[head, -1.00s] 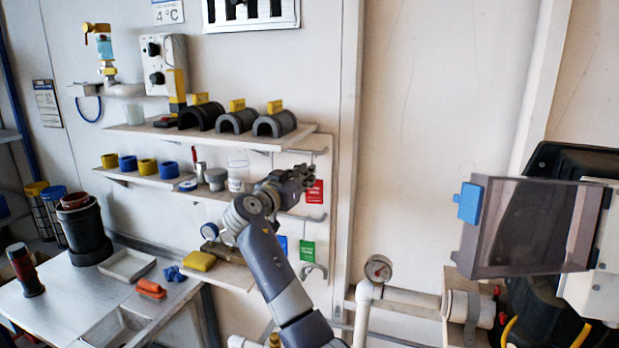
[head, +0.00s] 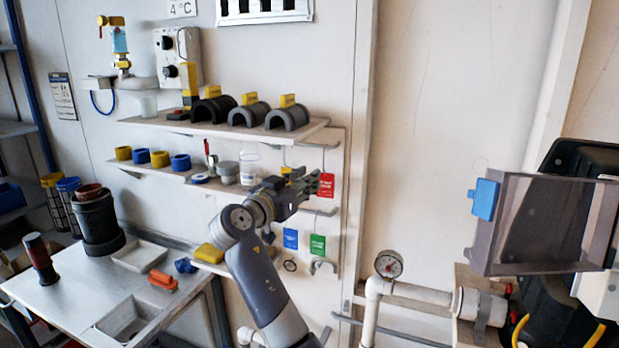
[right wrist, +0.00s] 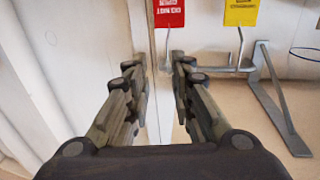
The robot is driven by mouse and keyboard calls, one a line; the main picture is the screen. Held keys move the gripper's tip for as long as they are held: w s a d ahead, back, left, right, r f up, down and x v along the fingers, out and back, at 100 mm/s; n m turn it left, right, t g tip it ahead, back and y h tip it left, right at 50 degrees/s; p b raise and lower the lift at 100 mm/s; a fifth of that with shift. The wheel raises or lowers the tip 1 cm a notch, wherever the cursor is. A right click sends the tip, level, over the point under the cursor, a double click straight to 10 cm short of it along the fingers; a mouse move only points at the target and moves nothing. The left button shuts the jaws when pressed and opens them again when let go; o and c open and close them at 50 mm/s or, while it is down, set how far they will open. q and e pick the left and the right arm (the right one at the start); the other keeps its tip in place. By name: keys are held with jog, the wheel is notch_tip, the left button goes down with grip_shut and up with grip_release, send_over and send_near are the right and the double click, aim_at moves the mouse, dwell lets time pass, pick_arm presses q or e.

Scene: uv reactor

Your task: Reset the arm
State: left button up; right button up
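My right gripper (head: 312,184) is raised in front of the wall shelves, just left of the red tag in the head view. In the right wrist view its two fingers (right wrist: 158,72) stand apart with nothing between them, so it is open and empty. Beyond the fingertips that view shows the wall panel, a red tag (right wrist: 168,12) and a yellow tag (right wrist: 241,11) hanging above hooks. My right arm comes up from the bottom middle of the head view and partly covers the lower shelf area. My left gripper is not in view.
An upper shelf (head: 215,128) holds several dark half-round shells with yellow tops. A lower shelf holds coloured rings and small vessels. A metal table (head: 65,291) at lower left carries a black container (head: 98,222) and trays. A pressure gauge (head: 388,263) on white pipe and a clear-covered box (head: 545,225) stand right.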

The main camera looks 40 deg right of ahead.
jog(key=shift+s+a, duration=0.15)
jog(key=shift+a, duration=0.05)
